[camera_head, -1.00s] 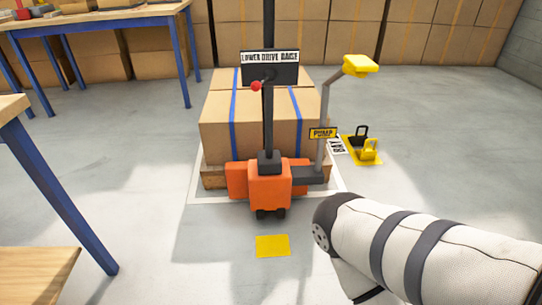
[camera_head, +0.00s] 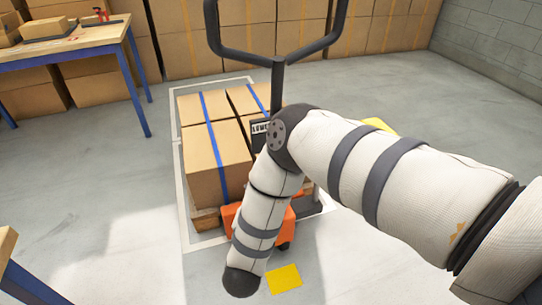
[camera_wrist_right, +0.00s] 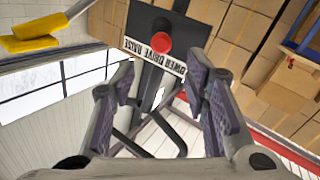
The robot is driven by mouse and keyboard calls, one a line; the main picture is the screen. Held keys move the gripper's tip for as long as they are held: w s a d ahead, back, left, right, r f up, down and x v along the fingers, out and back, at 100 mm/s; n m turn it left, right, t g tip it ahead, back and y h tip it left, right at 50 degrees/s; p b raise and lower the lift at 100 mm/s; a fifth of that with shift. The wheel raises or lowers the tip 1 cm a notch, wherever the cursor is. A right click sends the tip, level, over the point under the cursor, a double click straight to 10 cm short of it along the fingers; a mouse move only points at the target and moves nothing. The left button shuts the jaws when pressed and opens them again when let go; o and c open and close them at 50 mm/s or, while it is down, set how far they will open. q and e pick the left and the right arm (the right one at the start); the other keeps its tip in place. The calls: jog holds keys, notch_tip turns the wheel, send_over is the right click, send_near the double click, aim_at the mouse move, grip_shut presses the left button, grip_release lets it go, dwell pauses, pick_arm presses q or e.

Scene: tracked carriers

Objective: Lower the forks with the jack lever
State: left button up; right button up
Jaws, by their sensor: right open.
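The pallet jack has an orange body (camera_head: 286,232) and a dark handle (camera_head: 276,62) with a loop on top. Its label plate (camera_head: 259,128) is partly hidden behind my right arm in the head view. In the right wrist view, the jack lever's red knob (camera_wrist_right: 160,42) stands in front of the plate marked LOWER DRIVE RAISE (camera_wrist_right: 154,61), which appears tilted. My right gripper (camera_wrist_right: 160,80) is open, with the knob just beyond and between its fingertips, apparently untouched. The head view hides this gripper. The forks are hidden. My left gripper is not in view.
Strapped cartons (camera_head: 215,160) sit on a wooden pallet (camera_head: 206,220) at the jack. A blue-legged table (camera_head: 85,40) is at upper left. Open floor lies at right.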

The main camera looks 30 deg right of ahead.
jog(key=x, duration=0.3)
jog(key=b+x, duration=0.1)
jog(key=x, duration=0.5)
jog(key=shift+w+d+f, duration=0.1)
jog(key=shift+f, duration=0.2)
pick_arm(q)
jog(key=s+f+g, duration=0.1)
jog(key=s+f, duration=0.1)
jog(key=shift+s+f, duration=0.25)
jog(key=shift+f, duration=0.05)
pick_arm(e)
grip_shut()
